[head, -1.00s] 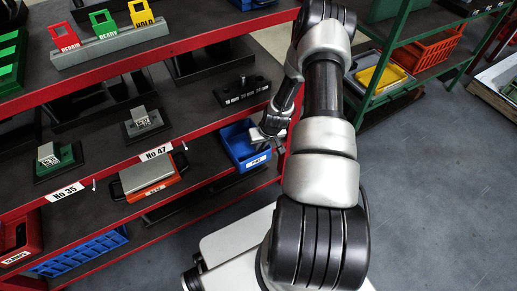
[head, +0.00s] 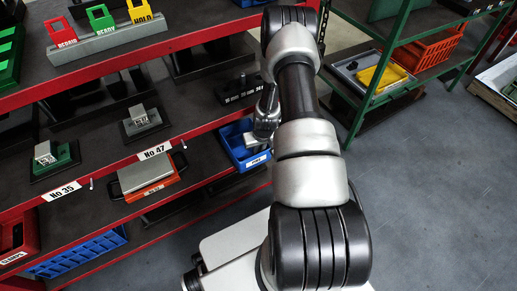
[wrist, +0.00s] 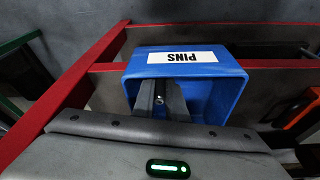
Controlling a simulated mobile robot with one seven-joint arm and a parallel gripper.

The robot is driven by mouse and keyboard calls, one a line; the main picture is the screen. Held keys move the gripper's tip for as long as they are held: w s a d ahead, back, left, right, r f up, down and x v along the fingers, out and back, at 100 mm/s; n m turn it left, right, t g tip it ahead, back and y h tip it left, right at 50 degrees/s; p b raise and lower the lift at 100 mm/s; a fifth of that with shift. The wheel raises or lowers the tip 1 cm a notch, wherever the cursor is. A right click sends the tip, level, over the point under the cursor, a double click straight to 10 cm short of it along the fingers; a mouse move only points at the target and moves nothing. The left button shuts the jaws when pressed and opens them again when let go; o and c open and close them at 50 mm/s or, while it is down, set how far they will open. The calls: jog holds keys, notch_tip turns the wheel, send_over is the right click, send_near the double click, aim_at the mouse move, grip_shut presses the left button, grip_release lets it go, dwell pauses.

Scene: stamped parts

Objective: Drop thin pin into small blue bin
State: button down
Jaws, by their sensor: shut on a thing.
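The small blue bin (head: 234,152) sits on the lower shelf at its right end in the head view. In the wrist view the bin (wrist: 215,97) is directly below, with an upside-down PINS label on its rim. My gripper (wrist: 161,101) is over the bin's opening, its fingers close together. A small shiny tip, the thin pin (wrist: 159,99), shows between the fingers, seen nearly end-on; most of it is hidden. In the head view my gripper (head: 262,142) is at the bin's right side, and the pin cannot be made out.
A dark holder block (head: 239,90) with size labels stands on the shelf above the bin. A red shelf edge (head: 200,131) runs close by. An orange-fronted box (head: 146,178) sits left of the bin. The floor (head: 430,190) at right is clear.

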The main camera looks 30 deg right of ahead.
jog(key=shift+f, duration=0.35)
jog(key=c, duration=1.8)
grip_release()
jog(key=shift+o, duration=0.2)
jog(key=shift+r, duration=0.2)
jog(key=shift+r, duration=0.3)
jog(key=p+v, duration=0.3)
jog(key=v, duration=0.9)
jog(key=shift+r+p, duration=0.2)
jog(key=shift+p, duration=0.15)
jog(key=shift+d, duration=0.1)
